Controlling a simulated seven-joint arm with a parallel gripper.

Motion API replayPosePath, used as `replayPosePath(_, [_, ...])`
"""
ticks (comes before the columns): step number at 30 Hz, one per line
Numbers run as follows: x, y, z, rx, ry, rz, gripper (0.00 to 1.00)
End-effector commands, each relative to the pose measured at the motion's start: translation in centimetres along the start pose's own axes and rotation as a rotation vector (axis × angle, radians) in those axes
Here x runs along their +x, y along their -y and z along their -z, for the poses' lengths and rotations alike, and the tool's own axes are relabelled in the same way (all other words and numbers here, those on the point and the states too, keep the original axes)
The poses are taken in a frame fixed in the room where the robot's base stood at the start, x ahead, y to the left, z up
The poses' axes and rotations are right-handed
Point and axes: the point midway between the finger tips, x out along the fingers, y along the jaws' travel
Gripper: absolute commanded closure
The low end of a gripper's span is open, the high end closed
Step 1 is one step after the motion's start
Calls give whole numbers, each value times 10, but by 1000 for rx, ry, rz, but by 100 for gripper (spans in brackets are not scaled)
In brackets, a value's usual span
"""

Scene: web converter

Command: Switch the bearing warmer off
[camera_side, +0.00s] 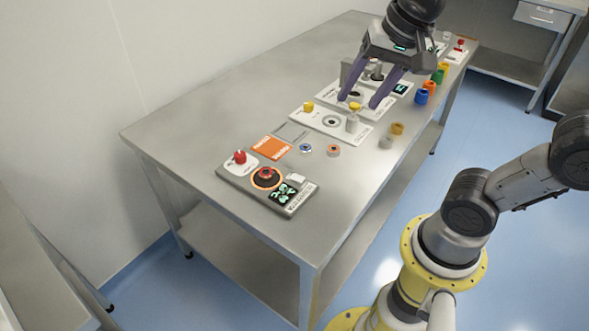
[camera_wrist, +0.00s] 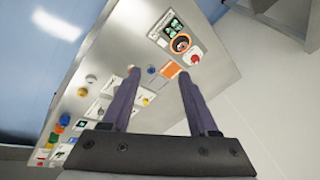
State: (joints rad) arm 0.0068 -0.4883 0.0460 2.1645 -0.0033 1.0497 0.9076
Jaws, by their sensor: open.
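No label I can read names the bearing warmer. The nearest unit is a grey panel (camera_side: 230,174) with a red knob (camera_side: 239,157), a dark dial with an orange ring (camera_side: 266,177) and a lit display (camera_side: 284,193). The wrist view also shows its red knob (camera_wrist: 194,59) and display (camera_wrist: 173,27).
The steel table (camera_side: 185,120) is bare on its left side. An orange sign (camera_side: 270,147) and small round parts (camera_side: 333,151) lie between the panels. Several coloured cylinders (camera_side: 421,96) line the right edge. Another display (camera_side: 400,88) is farther back.

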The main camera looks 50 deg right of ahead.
Motion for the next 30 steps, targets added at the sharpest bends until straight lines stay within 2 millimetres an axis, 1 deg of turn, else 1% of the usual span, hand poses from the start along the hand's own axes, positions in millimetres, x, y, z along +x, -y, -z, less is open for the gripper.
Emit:
replayPosePath(1, [7, 13, 11, 86, 23, -34, 40])
replayPosePath(3, [17, 28, 24, 210, 46, -79, 40])
replayPosePath(5, [29, 41, 36, 305, 64, -121, 40])
replayPosePath(8, [54, 60, 52, 444, 87, -194, 40])
replayPosePath(11, [84, 75, 67, 553, 105, -271, 40])
replayPosePath(13, [109, 82, 75, 608, 117, -326, 40])
replayPosePath(15, [133, 87, 81, 639, 129, -376, 40])
replayPosePath(18, [165, 89, 85, 644, 150, -434, 40])
replayPosePath(21, [189, 86, 84, 643, 167, -481, 40])
replayPosePath(24, [202, 80, 81, 642, 180, -514, 40])
replayPosePath(30, [216, 73, 76, 641, 185, -526, 40])
